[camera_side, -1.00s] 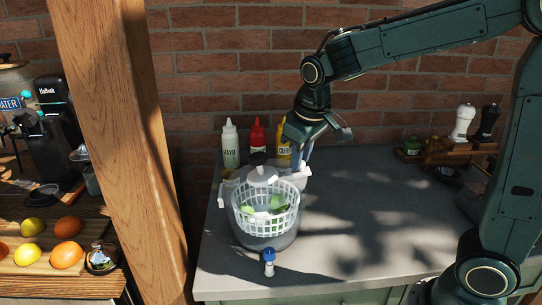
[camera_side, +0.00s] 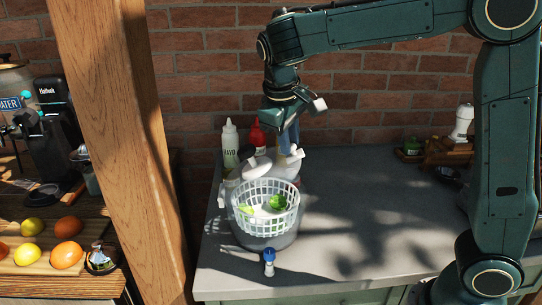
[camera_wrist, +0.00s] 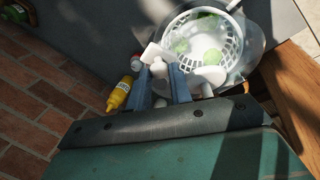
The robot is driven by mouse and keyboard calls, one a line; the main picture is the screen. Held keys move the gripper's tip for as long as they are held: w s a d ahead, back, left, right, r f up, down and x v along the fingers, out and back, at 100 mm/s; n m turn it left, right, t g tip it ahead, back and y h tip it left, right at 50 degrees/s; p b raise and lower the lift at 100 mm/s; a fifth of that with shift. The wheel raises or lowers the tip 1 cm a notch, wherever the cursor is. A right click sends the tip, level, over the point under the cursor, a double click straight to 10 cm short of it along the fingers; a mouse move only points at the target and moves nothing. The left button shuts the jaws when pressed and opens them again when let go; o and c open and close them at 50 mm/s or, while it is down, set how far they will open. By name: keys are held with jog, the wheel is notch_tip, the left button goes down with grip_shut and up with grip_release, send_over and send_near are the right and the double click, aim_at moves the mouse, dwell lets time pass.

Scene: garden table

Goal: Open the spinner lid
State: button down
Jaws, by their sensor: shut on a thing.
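The salad spinner stands near the table's front left, its white slatted basket (camera_side: 265,212) inside a clear bowl. Green leaves (camera_side: 278,202) lie in the basket, which also shows in the wrist view (camera_wrist: 237,46). The lid, with its pale crank disc (camera_side: 257,167) and dark knob, is tilted up at the basket's back edge. The clear parts of the lid are hard to make out. My gripper (camera_side: 290,145) is behind the spinner, shut on a white handle piece (camera_side: 294,157) at the lid's right. In the wrist view the white piece (camera_wrist: 158,66) sits between my blue fingers (camera_wrist: 158,82).
A mayo bottle (camera_side: 230,148) and a red bottle (camera_side: 257,136) stand close behind the spinner. A yellow bottle (camera_wrist: 120,93) shows in the wrist view. A small blue-topped shaker (camera_side: 269,262) stands in front.

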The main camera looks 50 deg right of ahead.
jog(key=shift+w+a+r+h, duration=0.3)
jog(key=shift+a+r, duration=0.05)
jog(key=shift+r, duration=0.15)
jog(key=shift+r+g, duration=0.1)
jog(key=shift+g, duration=0.2)
jog(key=c, duration=1.3)
grip_release()
jog(key=shift+s+d+f, duration=0.15)
jog(key=shift+d+f, duration=0.05)
jog(key=shift+f, duration=0.05)
